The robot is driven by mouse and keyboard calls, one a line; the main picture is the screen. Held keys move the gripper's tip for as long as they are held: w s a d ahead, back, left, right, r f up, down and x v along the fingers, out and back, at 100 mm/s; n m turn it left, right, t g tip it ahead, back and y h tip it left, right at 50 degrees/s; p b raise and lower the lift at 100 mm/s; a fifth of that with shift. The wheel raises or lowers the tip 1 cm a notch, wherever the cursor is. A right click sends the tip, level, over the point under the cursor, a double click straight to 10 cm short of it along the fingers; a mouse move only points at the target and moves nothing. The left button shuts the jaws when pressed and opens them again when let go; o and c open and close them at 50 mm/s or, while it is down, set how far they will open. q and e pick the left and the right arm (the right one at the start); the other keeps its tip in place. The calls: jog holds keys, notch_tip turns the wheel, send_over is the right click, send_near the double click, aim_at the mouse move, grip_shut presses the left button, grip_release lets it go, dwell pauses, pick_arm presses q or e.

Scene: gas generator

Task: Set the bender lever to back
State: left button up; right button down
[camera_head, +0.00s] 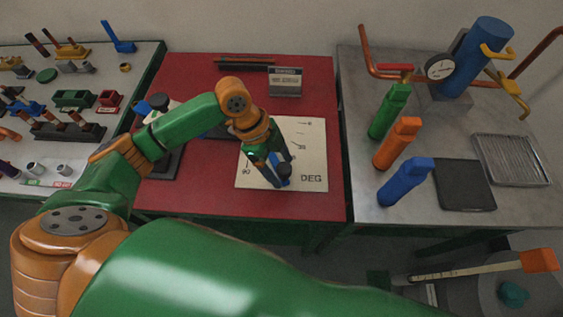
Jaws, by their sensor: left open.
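A white angle plate marked DEG (312,160) lies on the red table. My left gripper (282,178) points down over the plate, its fingers open on either side of a small blue part (283,183). That part may be the end of the bender lever; the fingers hide most of it, and I cannot tell whether they touch it. The dark bender body (162,160) sits to the left on the red table, largely hidden behind my green and orange arm. The lever's length is hidden too. My right gripper is not in view.
A small labelled box (286,83) stands at the back of the red table (185,75). On the right, a grey bench (350,130) holds green, orange and blue handles (405,180) and a gauge (439,67). A left table (150,60) is crowded with small parts.

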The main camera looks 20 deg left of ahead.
pick_arm(q)
jog(key=shift+w+f, duration=0.4)
jog(key=shift+w, duration=0.1)
jog(key=shift+s+r, duration=0.1)
jog(key=shift+s, duration=0.05)
jog(key=c, duration=1)
grip_shut()
jog(key=shift+d, duration=0.1)
